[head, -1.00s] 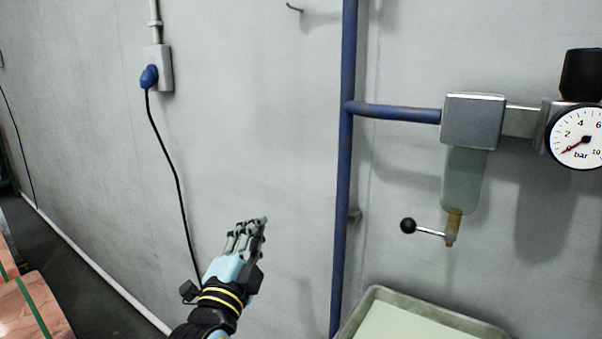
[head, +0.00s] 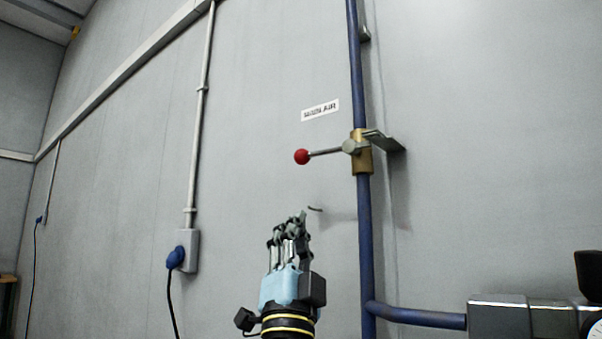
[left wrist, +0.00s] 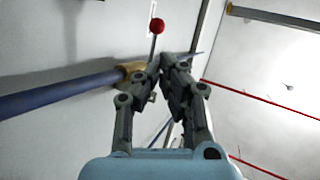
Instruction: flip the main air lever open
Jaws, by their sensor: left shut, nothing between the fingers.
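The main air lever (head: 325,152) is a thin rod with a red ball knob (head: 302,157) at its left end. It sticks out sideways to the left from a brass valve (head: 362,152) on the upright blue pipe (head: 366,240). The red knob also shows in the left wrist view (left wrist: 157,25), beyond the fingertips. A "MAIN AIR" label (head: 320,110) is on the wall above the lever. My left gripper (head: 291,222) is shut and empty, below the knob and apart from it, fingers pointing up. My right gripper is in neither view.
A blue branch pipe (head: 415,317) runs right to a grey filter unit (head: 500,315) at lower right. A small hook (head: 315,209) is on the wall near the fingertips. A socket with a blue plug (head: 176,257) is to the left. The wall around the knob is clear.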

